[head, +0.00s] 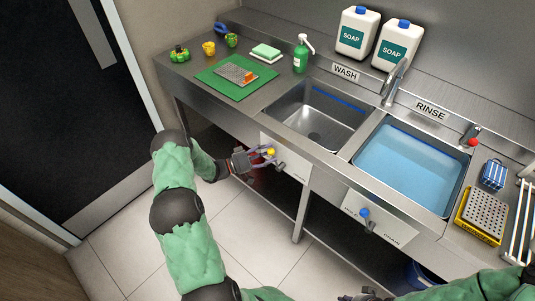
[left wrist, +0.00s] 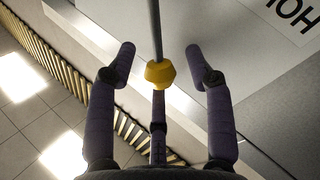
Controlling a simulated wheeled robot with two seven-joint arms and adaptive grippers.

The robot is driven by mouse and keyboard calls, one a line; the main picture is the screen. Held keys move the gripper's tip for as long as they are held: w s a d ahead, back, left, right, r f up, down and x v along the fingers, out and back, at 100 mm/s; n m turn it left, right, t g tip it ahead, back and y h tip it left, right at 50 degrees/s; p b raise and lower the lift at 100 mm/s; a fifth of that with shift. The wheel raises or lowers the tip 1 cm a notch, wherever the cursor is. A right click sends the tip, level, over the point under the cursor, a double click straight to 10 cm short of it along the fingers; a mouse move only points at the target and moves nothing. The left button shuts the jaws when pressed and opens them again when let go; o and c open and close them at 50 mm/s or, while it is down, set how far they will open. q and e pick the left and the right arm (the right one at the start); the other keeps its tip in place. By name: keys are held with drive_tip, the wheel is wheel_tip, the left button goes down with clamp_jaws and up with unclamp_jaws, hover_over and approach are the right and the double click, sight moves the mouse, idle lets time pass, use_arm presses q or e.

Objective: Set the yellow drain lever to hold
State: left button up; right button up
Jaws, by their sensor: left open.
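The yellow drain lever (head: 270,152) sticks out from a white plate (head: 291,165) on the counter front below the wash sink. My left gripper (head: 264,157) is at the lever, open. In the left wrist view, the lever's yellow knob (left wrist: 160,73) on its grey rod lies between the spread fingers of my left gripper (left wrist: 161,62), with gaps on both sides. Part of a HOLD label (left wrist: 292,14) shows upside down on the plate at the upper right. My right gripper (head: 366,295) barely shows at the bottom edge; its fingers are cut off.
A blue lever (head: 365,213) on a similar plate sits below the water-filled rinse sink (head: 412,165). The wash sink (head: 318,118) looks empty of water. A green board (head: 236,78) with a grater lies on the counter at the left. Open floor lies left of the counter.

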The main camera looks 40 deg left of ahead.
use_arm(q)
drive_tip(key=v, duration=1.2)
drive_tip(key=shift+f, duration=0.1)
